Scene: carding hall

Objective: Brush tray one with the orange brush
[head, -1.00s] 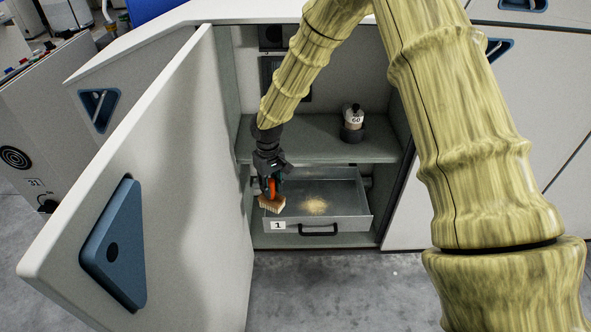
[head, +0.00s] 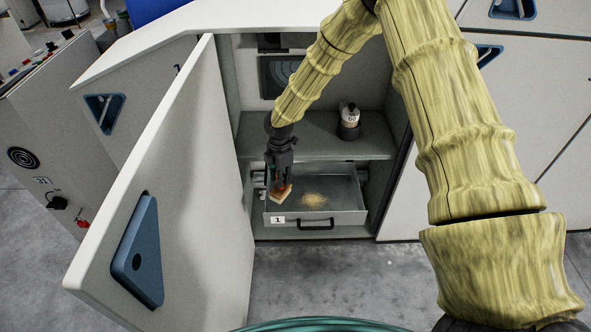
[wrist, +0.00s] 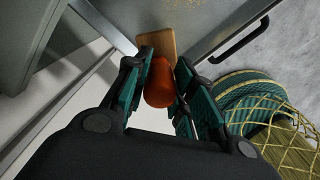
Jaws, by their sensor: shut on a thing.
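My gripper (head: 280,168) is shut on the orange brush, and its orange handle (wrist: 160,84) sits between the fingers in the wrist view. The brush's pale head (head: 282,196) hangs over the left part of tray one (head: 345,217); I cannot tell whether it touches the tray floor. Tray one is a grey metal drawer with a "1" label and a black handle, pulled out at the bottom of the cabinet. A pile of tan dust (head: 314,200) lies on its floor, right of the brush.
The open cabinet door (head: 170,180) stands close on the left. Floor before the tray is clear.

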